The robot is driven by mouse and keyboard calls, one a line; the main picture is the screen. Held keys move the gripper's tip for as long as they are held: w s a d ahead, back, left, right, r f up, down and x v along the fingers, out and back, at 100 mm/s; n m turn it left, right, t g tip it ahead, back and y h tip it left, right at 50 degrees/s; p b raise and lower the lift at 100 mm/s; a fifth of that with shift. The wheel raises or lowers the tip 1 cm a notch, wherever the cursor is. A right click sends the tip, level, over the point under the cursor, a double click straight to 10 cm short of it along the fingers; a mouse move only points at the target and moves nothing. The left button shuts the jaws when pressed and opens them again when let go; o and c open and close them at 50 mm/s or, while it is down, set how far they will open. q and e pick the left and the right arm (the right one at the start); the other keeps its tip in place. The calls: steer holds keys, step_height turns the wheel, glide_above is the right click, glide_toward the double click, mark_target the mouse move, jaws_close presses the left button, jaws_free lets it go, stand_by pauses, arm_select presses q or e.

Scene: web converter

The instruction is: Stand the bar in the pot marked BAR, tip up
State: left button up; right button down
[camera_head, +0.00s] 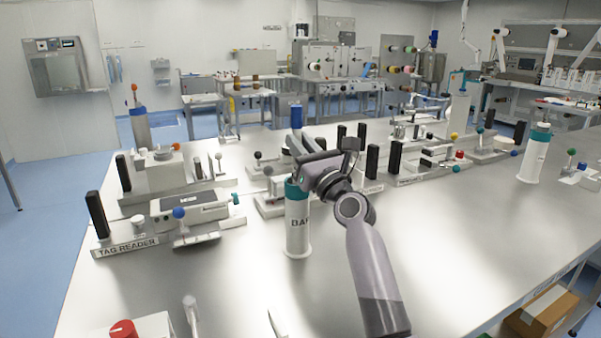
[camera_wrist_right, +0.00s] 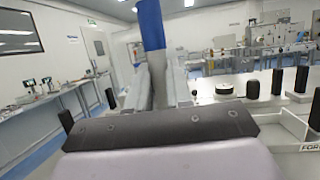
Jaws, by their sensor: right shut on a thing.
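The pot marked BAR (camera_head: 297,238) is a white cylinder with a teal collar, standing on the steel table in the head view. My right gripper (camera_head: 298,146) is above its mouth, shut on the bar (camera_head: 296,115). The bar's blue end points up above the fingers. The right wrist view shows the bar (camera_wrist_right: 152,28) upright between the fingers, blue above and grey below, its top cut off by the frame. The gripper hides the bar's lower part in the head view, so I cannot tell whether it is inside the pot. My left gripper is not in view.
A tag reader station (camera_head: 125,246) stands at the left, and fixtures with black posts and coloured knobs stand behind the pot. Another white pot with a teal collar (camera_head: 534,160) stands at the right. A red knob (camera_head: 123,329) is at the front left.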

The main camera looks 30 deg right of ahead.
steer(key=shift+f+b, duration=0.8)
steer(key=shift+f, duration=1.5)
steer(key=shift+f, duration=0.15)
steer(key=c, duration=1.4)
jaws_free()
steer(key=shift+f, duration=0.15)
steer(key=shift+c, duration=0.2)
steer(key=o, duration=0.4)
steer(key=v, duration=0.6)
steer(key=b+v, duration=0.1)
steer(key=v, duration=0.5)
steer(key=shift+r, duration=0.25)
